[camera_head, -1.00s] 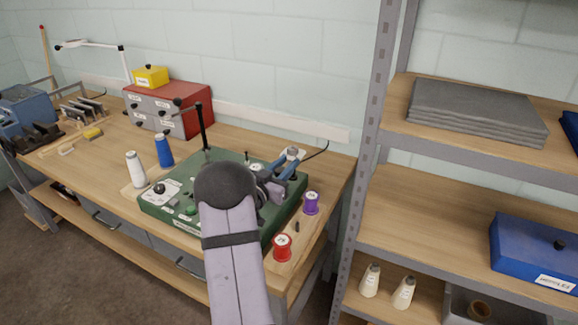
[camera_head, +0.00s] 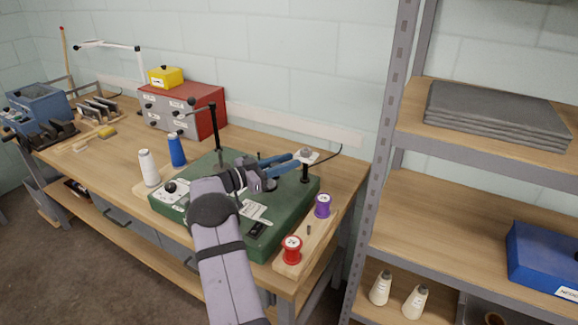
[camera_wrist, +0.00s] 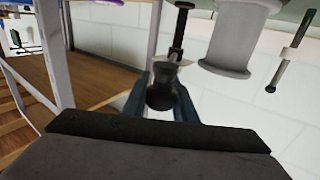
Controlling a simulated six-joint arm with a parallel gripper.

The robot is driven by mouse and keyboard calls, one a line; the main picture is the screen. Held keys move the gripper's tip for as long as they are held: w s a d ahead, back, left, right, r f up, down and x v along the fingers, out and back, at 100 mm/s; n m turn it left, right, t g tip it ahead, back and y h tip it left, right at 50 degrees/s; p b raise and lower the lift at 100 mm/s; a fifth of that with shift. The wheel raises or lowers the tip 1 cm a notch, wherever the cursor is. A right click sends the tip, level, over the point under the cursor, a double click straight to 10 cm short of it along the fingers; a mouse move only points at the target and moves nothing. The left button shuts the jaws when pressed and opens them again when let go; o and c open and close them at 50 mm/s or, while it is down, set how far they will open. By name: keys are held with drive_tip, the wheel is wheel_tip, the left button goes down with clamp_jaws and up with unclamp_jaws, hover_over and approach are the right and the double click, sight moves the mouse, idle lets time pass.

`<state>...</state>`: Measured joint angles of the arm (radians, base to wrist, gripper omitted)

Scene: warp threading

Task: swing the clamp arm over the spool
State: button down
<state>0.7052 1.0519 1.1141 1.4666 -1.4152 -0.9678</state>
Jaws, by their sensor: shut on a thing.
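The clamp arm (camera_head: 308,156) is a small pale piece on top of a short black post (camera_head: 305,173) at the right rear of the green machine base. My gripper (camera_head: 297,161) reaches it from the left with its blue fingers. In the wrist view the fingers (camera_wrist: 160,100) are shut on the clamp arm's black knob (camera_wrist: 160,92). A dark post (camera_wrist: 181,35) shows just beyond the knob. A pale grey flanged spool (camera_wrist: 232,38) is beside it, to the right in that view and apart from the fingers. In the head view I cannot make this spool out.
The green base (camera_head: 285,215) fills the bench's right end. A tall black lever (camera_head: 213,130) stands at its rear left. Purple (camera_head: 323,206) and red (camera_head: 292,250) spools stand on a wooden strip at right. White (camera_head: 148,168) and blue (camera_head: 177,150) cones stand left.

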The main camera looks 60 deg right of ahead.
drive_tip(key=shift+w+d+r+m+g+y+b, duration=0.1)
drive_tip(key=shift+w+m+g+y+b, duration=0.2)
drive_tip(key=shift+w+m+g+b, duration=0.15)
idle(0.5)
drive_tip(key=c, duration=1.4)
unclamp_jaws()
drive_tip(key=shift+s, duration=0.1)
drive_tip(key=shift+c, duration=0.2)
drive_tip(key=shift+w+a, duration=0.4)
drive_tip(key=shift+a, duration=0.05)
drive_tip(key=b+v, duration=0.2)
drive_tip(key=v, duration=0.4)
